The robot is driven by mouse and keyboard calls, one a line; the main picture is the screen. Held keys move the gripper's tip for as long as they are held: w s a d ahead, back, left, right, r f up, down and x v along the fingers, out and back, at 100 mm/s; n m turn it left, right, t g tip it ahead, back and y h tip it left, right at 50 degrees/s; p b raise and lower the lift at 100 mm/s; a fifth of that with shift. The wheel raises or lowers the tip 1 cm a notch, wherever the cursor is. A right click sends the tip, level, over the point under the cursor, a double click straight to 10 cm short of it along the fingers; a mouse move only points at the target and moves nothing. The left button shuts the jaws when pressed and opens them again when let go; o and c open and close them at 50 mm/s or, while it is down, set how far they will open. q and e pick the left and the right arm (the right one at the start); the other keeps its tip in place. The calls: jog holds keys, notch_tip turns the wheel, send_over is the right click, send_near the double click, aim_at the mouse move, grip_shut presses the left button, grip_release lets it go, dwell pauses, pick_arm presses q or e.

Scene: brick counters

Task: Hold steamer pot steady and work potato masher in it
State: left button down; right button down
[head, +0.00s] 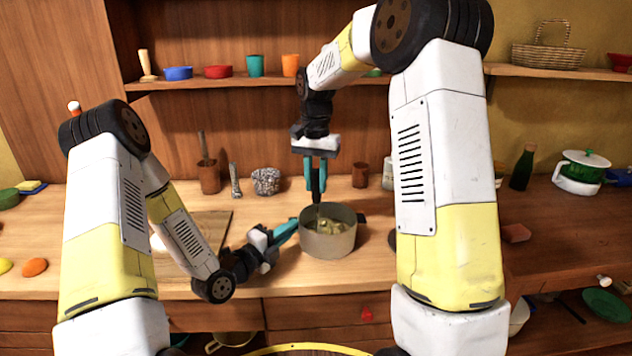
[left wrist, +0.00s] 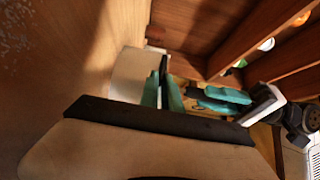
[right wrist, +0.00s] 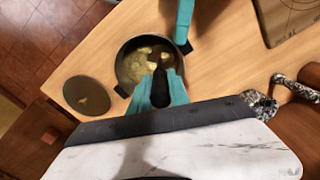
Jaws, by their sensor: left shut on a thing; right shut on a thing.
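The grey steamer pot (head: 328,243) stands upright on the wooden counter, with yellowish chunks in it. It also shows in the right wrist view (right wrist: 121,68) and as a pale wall in the left wrist view (left wrist: 127,72). My left gripper (head: 296,224) is shut on the pot's left side handle, which its fingers mostly hide. My right gripper (head: 316,184) is above the pot, shut on the dark handle of the potato masher (right wrist: 160,88). The masher's shaft points down into the pot; its head is hidden among the chunks.
A round grey lid (right wrist: 88,94) lies beside the pot. A board (head: 215,222) lies left of the pot, under my left arm. The counter's front edge is close.

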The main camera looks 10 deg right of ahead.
jog(key=shift+f, duration=0.1)
dwell(0.5)
jog(key=shift+f, duration=1)
jog(key=shift+r, duration=1.05)
jog(key=shift+f, duration=0.15)
jog(key=shift+r, duration=0.2)
jog(key=shift+s+d, duration=0.1)
jog(key=shift+s+d, duration=0.5)
jog(key=shift+s, duration=0.2)
jog(key=shift+s+d, duration=0.45)
jog(key=shift+s, duration=0.2)
jog(key=shift+f, duration=0.1)
